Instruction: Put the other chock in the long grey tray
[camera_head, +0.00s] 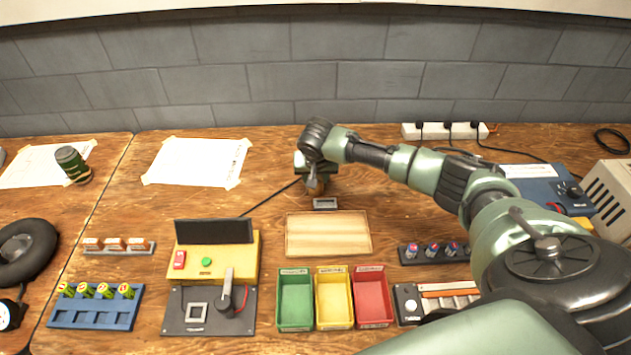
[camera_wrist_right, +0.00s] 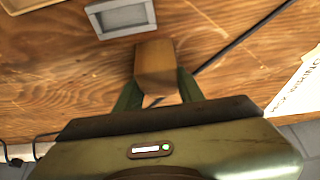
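My right gripper (camera_wrist_right: 157,88) points down at the back middle of the bench. Its two green fingers are closed on the sides of a brown wooden chock (camera_wrist_right: 155,62). In the head view the gripper (camera_head: 314,180) partly hides the chock, and I cannot tell whether it touches the bench. A small grey tray with a pale inside (camera_head: 325,203) lies just in front of the gripper; it also shows in the wrist view (camera_wrist_right: 98,26). A long narrow grey tray (camera_head: 150,248) at the left holds several brown-and-white pieces. My left gripper is not in view.
A wooden board (camera_head: 328,234) lies in front of the small grey tray. Green (camera_head: 295,326), yellow (camera_head: 334,326) and red (camera_head: 374,324) bins stand at the front. A yellow console (camera_head: 247,262) is left of them. A power strip (camera_head: 410,131) lies at the back. A black cable runs by the gripper.

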